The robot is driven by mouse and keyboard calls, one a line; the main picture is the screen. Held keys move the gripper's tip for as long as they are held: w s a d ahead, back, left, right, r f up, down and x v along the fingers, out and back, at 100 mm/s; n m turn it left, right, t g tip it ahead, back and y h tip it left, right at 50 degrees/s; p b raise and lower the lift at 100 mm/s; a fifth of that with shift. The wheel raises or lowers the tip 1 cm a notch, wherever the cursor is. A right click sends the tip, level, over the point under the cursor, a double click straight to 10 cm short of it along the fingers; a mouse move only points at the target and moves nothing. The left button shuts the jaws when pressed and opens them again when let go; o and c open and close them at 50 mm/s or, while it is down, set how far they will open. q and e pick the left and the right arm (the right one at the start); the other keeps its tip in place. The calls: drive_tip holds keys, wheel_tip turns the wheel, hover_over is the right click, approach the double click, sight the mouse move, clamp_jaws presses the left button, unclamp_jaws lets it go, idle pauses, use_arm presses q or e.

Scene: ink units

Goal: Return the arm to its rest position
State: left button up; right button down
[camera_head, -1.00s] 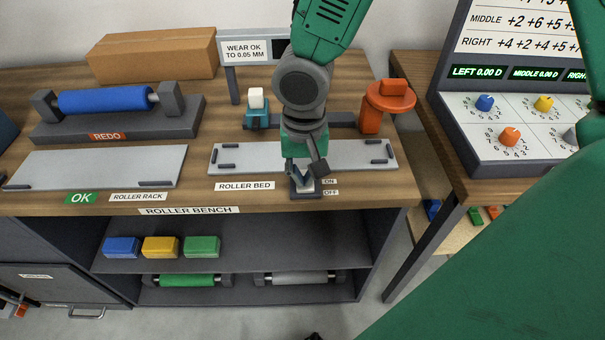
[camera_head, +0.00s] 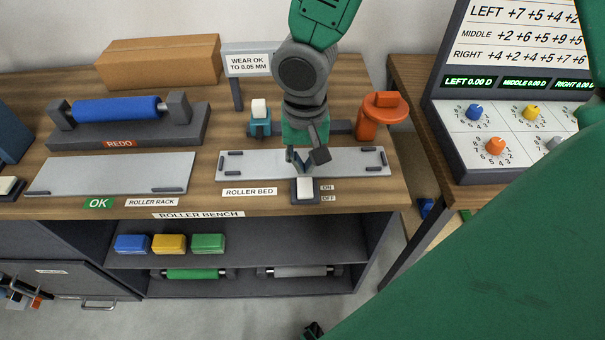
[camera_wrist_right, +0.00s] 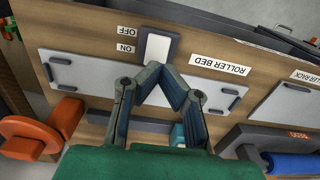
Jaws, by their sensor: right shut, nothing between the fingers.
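My right gripper (camera_head: 303,160) is shut and empty. It hangs over the roller bed (camera_head: 345,162), a bare grey plate on the bench, just behind the ON/OFF rocker switch (camera_head: 304,188). In the right wrist view, the shut fingers (camera_wrist_right: 160,72) point toward the white switch (camera_wrist_right: 157,47), with a small gap showing between fingertips and switch. My left gripper is not clearly seen; a small dark part at the bottom edge of the head view cannot be made out.
An orange knobbed post (camera_head: 380,115) stands right of the bed, and a small teal stand (camera_head: 260,125) behind it. A blue roller (camera_head: 117,108) rests on the REDO cradle. A control panel (camera_head: 500,135) with dials stands right. The grey roller rack plate (camera_head: 110,173) is bare.

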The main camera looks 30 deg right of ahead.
drive_tip(key=shift+d, duration=0.15)
drive_tip(key=shift+f, duration=0.2)
drive_tip(key=s+d+f+n+b, duration=0.2)
drive_tip(key=s+f, duration=0.6)
drive_tip(key=f, duration=0.4)
drive_tip(key=s+d+f+n+b, duration=0.2)
drive_tip(key=s+f+n+b, duration=0.2)
drive_tip(key=s+f, duration=0.5)
wheel_tip(320, 180, down, 4)
drive_tip(key=shift+d+f+n+t+b, duration=0.1)
drive_tip(key=shift+d+n+t+b, duration=0.2)
drive_tip(key=shift+n, duration=0.2)
